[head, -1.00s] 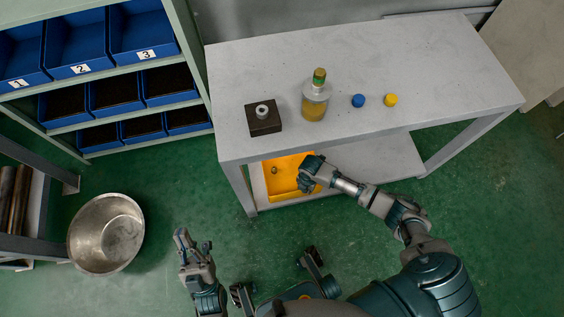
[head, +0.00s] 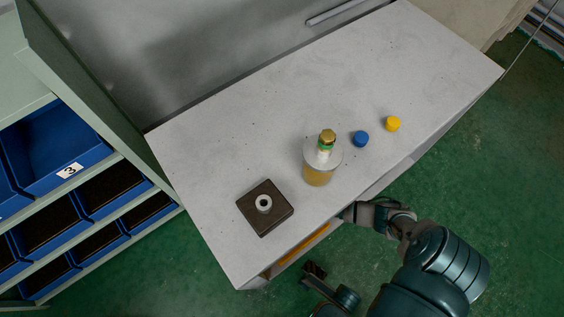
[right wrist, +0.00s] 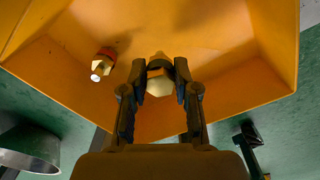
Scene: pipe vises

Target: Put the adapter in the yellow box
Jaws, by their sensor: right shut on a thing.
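The yellow box (right wrist: 222,112) fills much of the right wrist view. In the head view, only a thin strip of it (head: 303,244) shows below the table's front edge. My right gripper (right wrist: 161,84) is shut on a brass hex-shaped fitting, apparently the adapter (right wrist: 159,65), and holds it over or inside the box. Whether it touches the box floor I cannot tell. A second fitting (right wrist: 103,64) with a red band and pale end lies in the box to the left. In the head view the right hand (head: 350,212) is partly hidden by the table edge.
On the tabletop (head: 250,120) stand a dark block with a pale ring (head: 265,207), a bottle with a brass top (head: 319,172), a blue cap (head: 360,139) and a yellow cap (head: 393,123). Blue bins (head: 50,160) are at the left. A metal bowl (right wrist: 30,148) stands on the floor.

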